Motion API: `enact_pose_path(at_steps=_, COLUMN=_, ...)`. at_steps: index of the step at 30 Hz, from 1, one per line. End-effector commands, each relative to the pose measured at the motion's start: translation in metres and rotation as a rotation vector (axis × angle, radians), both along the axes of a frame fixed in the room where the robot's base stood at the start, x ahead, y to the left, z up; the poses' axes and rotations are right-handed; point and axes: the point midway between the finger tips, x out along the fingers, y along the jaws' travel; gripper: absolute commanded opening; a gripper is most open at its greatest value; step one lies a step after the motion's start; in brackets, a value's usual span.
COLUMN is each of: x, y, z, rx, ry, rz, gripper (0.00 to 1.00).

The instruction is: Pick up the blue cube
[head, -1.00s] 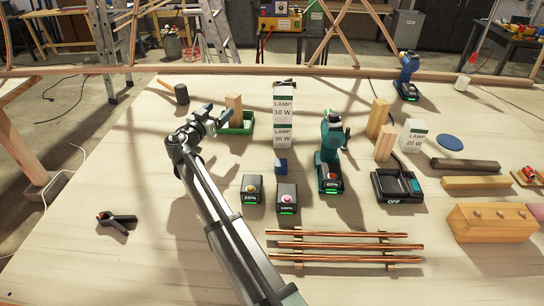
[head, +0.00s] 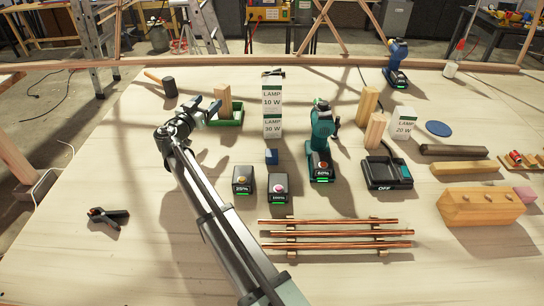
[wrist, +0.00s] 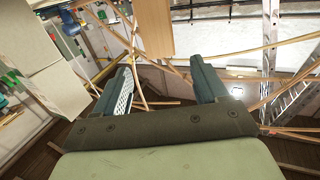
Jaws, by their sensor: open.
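The blue cube (head: 271,156) sits on the table in the head view, just in front of the stacked lamp boxes and behind two battery packs. My gripper (head: 207,108) is left of the cube and appears raised above the table, near the green tray. In the wrist view my gripper (wrist: 165,85) shows two blue-grey fingers spread apart with nothing between them. The blue cube cannot be made out in the wrist view.
Lamp boxes (head: 272,105) stand behind the cube. A green drill (head: 320,140) stands to its right. Battery packs (head: 243,180) and (head: 278,187) are in front. A green tray (head: 238,122) with a wooden block (head: 224,100) is near my gripper. Copper rods lie at the front.

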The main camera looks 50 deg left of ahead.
Motion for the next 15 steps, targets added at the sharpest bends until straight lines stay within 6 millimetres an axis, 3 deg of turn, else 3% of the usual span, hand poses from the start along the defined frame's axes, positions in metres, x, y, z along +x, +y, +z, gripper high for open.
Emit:
enact_pose_path(at_steps=5, x=0.006, y=-0.01, z=0.004, rx=0.012, ry=0.023, rz=-0.02, gripper=0.72)
enact_pose_path(at_steps=8, x=0.02, y=-0.036, z=0.013, rx=0.047, ry=0.093, rz=-0.077, gripper=0.72)
enact_pose_path(at_steps=15, x=0.059, y=-0.149, z=0.037, rx=0.18, ry=0.445, rz=-0.31, gripper=0.72)
